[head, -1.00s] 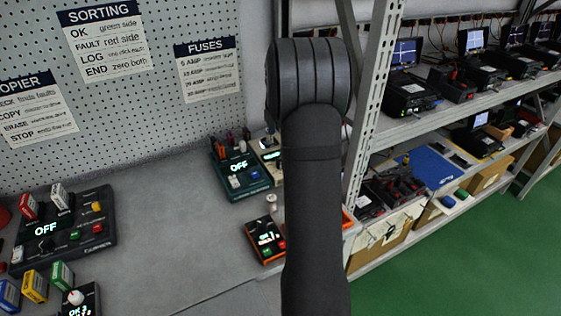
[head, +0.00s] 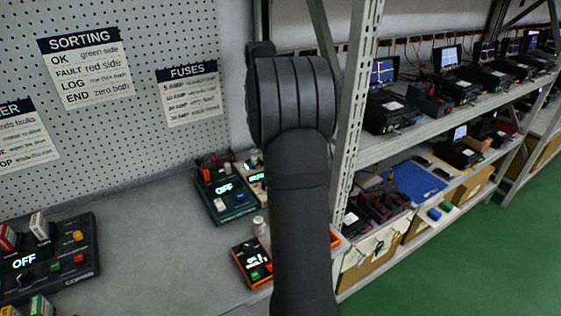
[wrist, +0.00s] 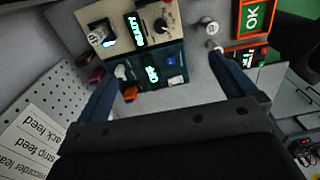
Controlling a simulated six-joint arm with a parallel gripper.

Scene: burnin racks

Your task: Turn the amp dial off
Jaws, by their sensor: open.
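No label reading "amp" is legible, so I cannot tell which dial is the amp dial. In the wrist view, a beige box (wrist: 112,15) has a lit display that seems to read "READY", a dark round knob (wrist: 161,25) and a pale round part. Beside it, a teal box (wrist: 150,95) has a display reading "OFF". In the head view the teal box (head: 228,208) stands near the pegboard, with the beige box (head: 246,166) partly behind my arm. My gripper (wrist: 163,66) is open and empty, its fingers spread on either side of the teal box; the head view hides it.
An orange box (head: 250,266) with a lit display and a small pale cylinder (head: 260,227) stand nearby. A dark console (head: 85,235) showing "OFF" is at the left. A metal shelf post (head: 352,120) is right of my arm. The middle of the bench is clear.

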